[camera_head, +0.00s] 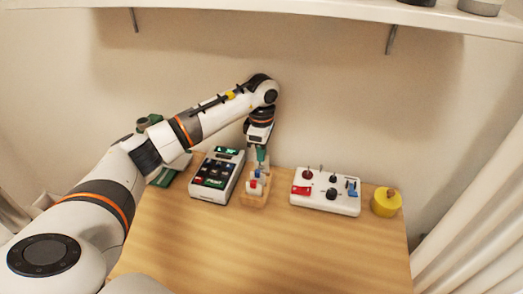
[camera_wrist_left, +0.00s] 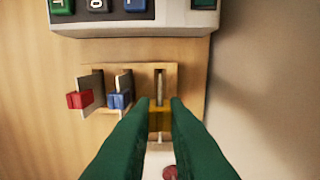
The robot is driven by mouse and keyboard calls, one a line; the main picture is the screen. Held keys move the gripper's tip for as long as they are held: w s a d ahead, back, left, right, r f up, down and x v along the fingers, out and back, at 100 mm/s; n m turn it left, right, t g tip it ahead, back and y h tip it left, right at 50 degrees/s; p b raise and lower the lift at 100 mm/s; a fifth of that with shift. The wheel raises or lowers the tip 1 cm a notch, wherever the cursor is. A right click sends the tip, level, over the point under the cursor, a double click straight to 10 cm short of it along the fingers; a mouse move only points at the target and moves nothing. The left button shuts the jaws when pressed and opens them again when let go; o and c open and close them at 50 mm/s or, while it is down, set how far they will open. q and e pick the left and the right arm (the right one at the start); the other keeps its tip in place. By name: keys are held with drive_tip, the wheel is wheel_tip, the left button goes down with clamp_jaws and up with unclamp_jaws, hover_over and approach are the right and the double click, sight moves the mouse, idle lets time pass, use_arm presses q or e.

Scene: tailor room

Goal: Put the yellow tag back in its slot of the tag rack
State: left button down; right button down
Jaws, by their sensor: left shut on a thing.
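The wooden tag rack (camera_head: 254,202) stands on the table; it also shows in the left wrist view (camera_wrist_left: 140,68). A red tag (camera_wrist_left: 80,99) and a blue tag (camera_wrist_left: 120,101) stand in it side by side. My left gripper (camera_wrist_left: 160,110) points down over the rack's end beside the blue tag, and its green fingers are shut on the yellow tag (camera_wrist_left: 160,119). The tag's thin plate lines up with the rack there; I cannot tell how deep it sits. In the head view the left gripper (camera_head: 261,156) hides the yellow tag. My right gripper is not in view.
A white keypad device (camera_head: 217,175) stands close left of the rack. A white switch box (camera_head: 325,205) and a yellow round object (camera_head: 386,203) stand to the right. A green object (camera_head: 163,177) is at the far left. The front of the table (camera_head: 270,255) is clear.

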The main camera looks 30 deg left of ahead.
use_arm(q)
drive_tip(key=shift+f, duration=0.2)
drive_tip(key=shift+f+b, duration=0.95)
drive_tip(key=shift+f, duration=0.3)
drive_tip(key=shift+f, duration=0.1)
drive_tip(key=c, duration=1.4)
unclamp_jaws()
drive_tip(key=shift+o, duration=0.2)
wheel_tip(320, 180, up, 12)
drive_tip(key=shift+b, duration=0.45)
